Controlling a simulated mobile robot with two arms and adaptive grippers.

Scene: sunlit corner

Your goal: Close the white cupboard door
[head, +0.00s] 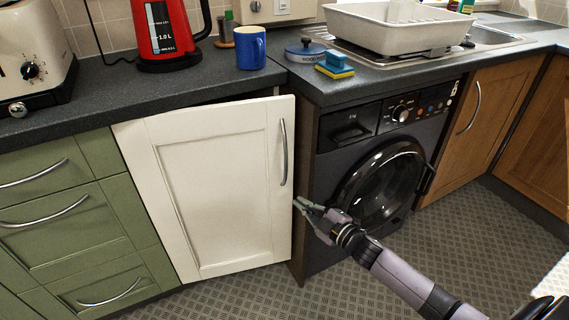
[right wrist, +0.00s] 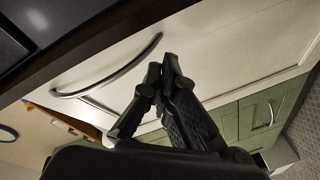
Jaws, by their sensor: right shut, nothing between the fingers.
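The white cupboard door (head: 212,185) stands under the worktop between the green drawers and the washing machine. It is partly open, with a dark gap along its top edge and its handle side swung outward. Its curved metal handle (head: 283,152) is on the right side. My right gripper (head: 299,204) is shut and empty, at the door's right edge, below the handle. In the right wrist view the shut fingertips (right wrist: 169,68) are close to the door face (right wrist: 225,60) and the handle (right wrist: 110,75). I cannot tell whether they touch the door. My left gripper is not in view.
A black washing machine (head: 385,165) stands right of the door, with wooden cupboards (head: 500,110) beyond it. Green drawers (head: 70,215) are at the left. A red kettle (head: 172,30), a blue mug (head: 250,48) and a toaster (head: 35,50) stand on the worktop. The patterned floor (head: 390,270) in front is clear.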

